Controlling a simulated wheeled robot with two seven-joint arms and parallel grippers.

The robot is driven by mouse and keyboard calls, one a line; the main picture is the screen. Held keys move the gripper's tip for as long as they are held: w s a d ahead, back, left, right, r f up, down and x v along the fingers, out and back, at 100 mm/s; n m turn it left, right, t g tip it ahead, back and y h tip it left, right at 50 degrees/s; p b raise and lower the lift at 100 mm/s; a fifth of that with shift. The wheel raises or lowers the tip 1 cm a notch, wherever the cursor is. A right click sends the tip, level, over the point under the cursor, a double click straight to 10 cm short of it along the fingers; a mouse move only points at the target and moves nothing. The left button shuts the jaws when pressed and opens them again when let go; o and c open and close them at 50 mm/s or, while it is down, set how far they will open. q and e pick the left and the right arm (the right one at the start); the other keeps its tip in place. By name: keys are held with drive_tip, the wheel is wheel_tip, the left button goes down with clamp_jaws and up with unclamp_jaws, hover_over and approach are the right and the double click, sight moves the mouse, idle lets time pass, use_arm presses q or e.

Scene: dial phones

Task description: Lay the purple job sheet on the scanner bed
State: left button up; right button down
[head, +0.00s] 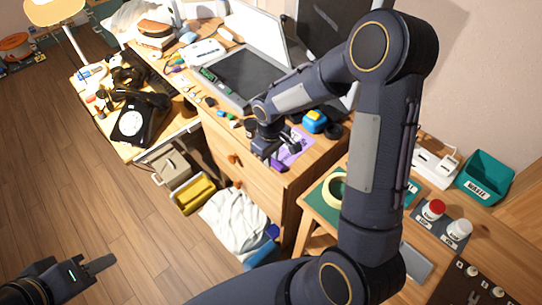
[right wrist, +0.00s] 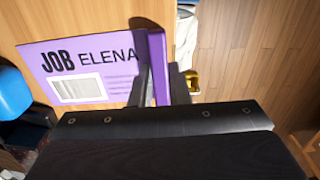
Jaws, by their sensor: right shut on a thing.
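The purple job sheet (head: 294,150) lies on the wooden cabinet top near its front edge. My right gripper (head: 274,157) is shut on the sheet's raised purple edge, also seen in the right wrist view (right wrist: 160,88). The scanner has its lid (head: 262,32) up and its dark bed (head: 247,75) bare, further back and left of the sheet. My left gripper (head: 100,265) is low at the left over the floor, empty; its jaw opening is unclear.
A blue and yellow object (head: 314,121) sits just behind the sheet. Small tools and a green circuit board (head: 208,74) lie around the scanner's front and left. A black dial phone (head: 135,120) stands on the left table. A yellow bin (head: 195,192) and white cloth (head: 235,220) are below.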

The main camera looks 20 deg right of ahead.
drive_tip(key=shift+r+p, duration=1.8)
drive_tip(key=shift+r, duration=0.7)
